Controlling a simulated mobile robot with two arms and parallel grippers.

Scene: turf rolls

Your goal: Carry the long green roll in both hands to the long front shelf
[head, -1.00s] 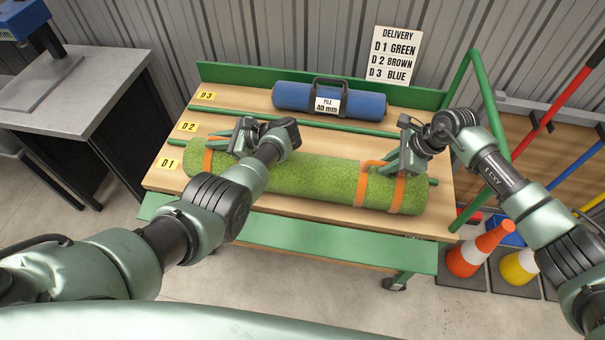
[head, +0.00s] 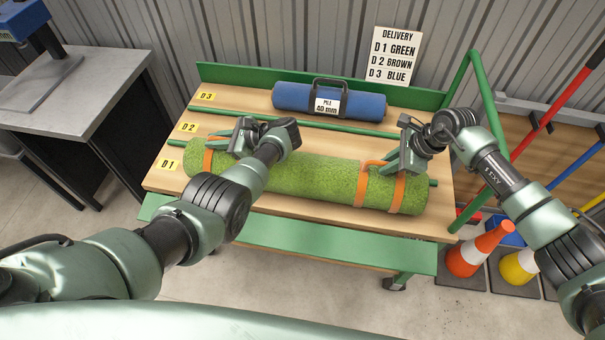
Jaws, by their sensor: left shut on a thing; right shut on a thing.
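The long green roll (head: 310,180) lies crosswise along the D1 lane at the front of the wooden bench (head: 300,224). Orange straps (head: 398,194) circle it near its ends. My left gripper (head: 225,146) is shut on the roll's left strap area, with the forearm hiding part of the roll. My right gripper (head: 388,166) is shut on the strap area near the right end. The roll appears to rest on or just above the boards; I cannot tell which. A long green front shelf (head: 310,240) runs along the bench's front edge, empty where visible.
A blue roll (head: 291,97) with a black handle lies in the D3 lane. Green rails (head: 310,123) divide the lanes. A delivery sign (head: 394,55) stands behind. A green frame (head: 486,90) and traffic cones (head: 478,250) are at the right; a grey table (head: 80,92) is at the left.

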